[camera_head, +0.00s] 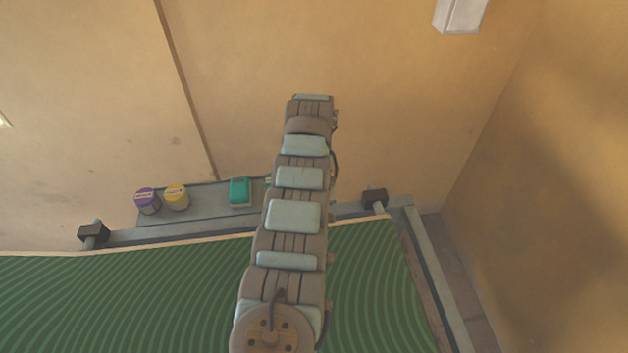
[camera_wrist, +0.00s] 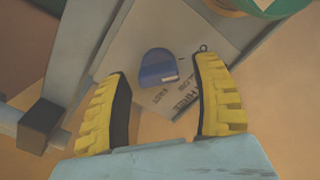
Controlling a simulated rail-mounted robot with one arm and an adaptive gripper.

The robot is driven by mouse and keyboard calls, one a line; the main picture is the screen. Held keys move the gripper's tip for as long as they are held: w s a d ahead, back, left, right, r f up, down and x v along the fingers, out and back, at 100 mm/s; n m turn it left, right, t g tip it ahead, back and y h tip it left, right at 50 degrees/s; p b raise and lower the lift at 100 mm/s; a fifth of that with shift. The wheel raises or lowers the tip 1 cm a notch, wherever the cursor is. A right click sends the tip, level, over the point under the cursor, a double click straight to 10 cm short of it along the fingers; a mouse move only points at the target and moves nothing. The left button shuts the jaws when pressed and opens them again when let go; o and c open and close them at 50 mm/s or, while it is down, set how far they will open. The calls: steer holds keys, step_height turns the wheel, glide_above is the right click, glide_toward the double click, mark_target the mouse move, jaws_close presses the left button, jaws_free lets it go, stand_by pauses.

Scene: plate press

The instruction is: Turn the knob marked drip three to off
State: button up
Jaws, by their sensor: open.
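In the wrist view, a blue rounded piece with one flat side (camera_wrist: 158,68), which looks like a knob, sits on a pale grey plate (camera_wrist: 125,40). A small white mark shows at its lower right edge. The head view shows my arm, but neither the gripper nor the blue piece.
A dark block (camera_wrist: 40,125) and a green round thing (camera_wrist: 278,6) show in the wrist view.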

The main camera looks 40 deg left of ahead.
step_height(320, 180, up, 12)
stand_by(0.6)
stand_by(0.4)
